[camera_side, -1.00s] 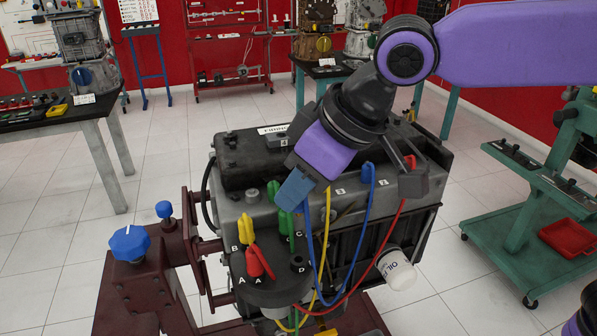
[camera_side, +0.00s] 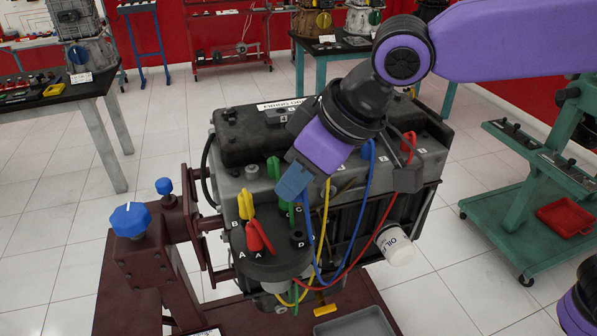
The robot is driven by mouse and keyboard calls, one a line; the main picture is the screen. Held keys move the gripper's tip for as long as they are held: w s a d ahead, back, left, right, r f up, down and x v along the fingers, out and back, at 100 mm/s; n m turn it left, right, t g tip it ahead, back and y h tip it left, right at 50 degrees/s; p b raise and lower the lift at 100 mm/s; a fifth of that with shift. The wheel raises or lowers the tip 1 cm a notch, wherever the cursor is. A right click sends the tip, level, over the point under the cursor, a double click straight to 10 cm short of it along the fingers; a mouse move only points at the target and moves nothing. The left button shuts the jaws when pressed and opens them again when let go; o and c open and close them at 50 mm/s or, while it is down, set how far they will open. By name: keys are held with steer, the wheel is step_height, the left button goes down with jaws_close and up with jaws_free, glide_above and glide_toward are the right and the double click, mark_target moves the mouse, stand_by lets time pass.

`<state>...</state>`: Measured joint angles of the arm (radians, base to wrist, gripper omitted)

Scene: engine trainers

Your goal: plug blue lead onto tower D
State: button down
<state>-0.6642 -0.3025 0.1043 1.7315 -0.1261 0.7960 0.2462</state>
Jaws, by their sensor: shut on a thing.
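My gripper (camera_side: 292,182) is shut on the end of the blue lead (camera_side: 308,232), above the round black cap (camera_side: 262,262). The fingers hide the held end. The lead hangs in a loop and rises to a blue boot (camera_side: 368,152) on the engine block. Tower D (camera_side: 297,237) is a short black post on the cap's right side, by a letter D. Its top looks bare and lies a little below the fingertips, apart from them.
A yellow boot (camera_side: 246,205) stands at B and a red boot (camera_side: 255,237) at A. A green lead (camera_side: 291,217) stands near C, close to the gripper. Red and yellow leads loop beside the blue one. A white oil filter (camera_side: 396,246) juts out at right.

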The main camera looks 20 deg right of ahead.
steer(key=shift+f, duration=0.15)
steer(key=shift+f, duration=2.55)
steer(key=shift+f, duration=0.9)
stand_by(0.6)
steer(key=c, duration=0.9)
jaws_free()
